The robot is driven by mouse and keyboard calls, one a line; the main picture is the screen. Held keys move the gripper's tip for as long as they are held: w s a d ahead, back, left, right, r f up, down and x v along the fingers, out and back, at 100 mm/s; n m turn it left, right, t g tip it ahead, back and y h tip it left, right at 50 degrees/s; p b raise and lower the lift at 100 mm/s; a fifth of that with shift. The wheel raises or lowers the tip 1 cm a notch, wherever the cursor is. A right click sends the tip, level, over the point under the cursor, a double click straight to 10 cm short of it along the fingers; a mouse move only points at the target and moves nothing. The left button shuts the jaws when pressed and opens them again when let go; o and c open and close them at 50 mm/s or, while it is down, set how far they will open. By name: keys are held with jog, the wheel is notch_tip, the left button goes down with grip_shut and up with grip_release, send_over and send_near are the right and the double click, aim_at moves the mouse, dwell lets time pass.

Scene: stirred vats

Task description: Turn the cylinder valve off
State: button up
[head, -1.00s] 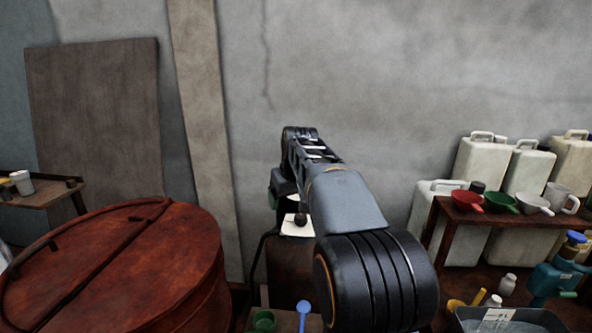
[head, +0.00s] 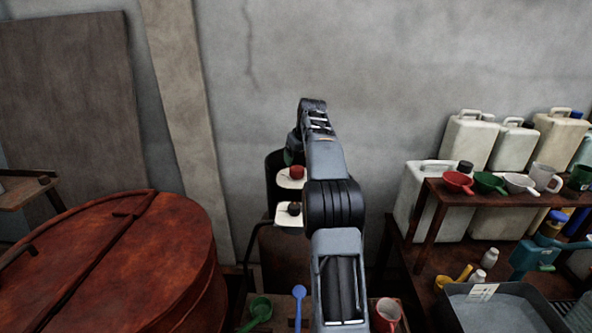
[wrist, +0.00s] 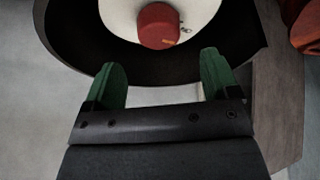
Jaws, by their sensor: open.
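In the wrist view a round red knob (wrist: 157,26), which looks like the cylinder valve, sits on a white face inside a dark, curved surround. A short pale mark shows on its lower edge. My gripper (wrist: 160,72) is open and empty. Its two green fingers stand apart, short of the knob, with the knob beyond the gap between them. In the head view the red knob (head: 297,172) sits on a white plate, just left of my arm. The gripper's fingers are mostly hidden there by the arm.
A second white plate with a dark knob (head: 294,208) lies below the red one. A large rust-red lidded vat (head: 120,250) stands left. Shelves (head: 440,190) with funnels and jugs stand right.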

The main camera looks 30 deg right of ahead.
aim_at(296, 168)
jog(key=shift+x, duration=3.45)
jog(key=shift+c, duration=0.2)
jog(key=shift+p, duration=0.3)
jog(key=c, duration=0.9)
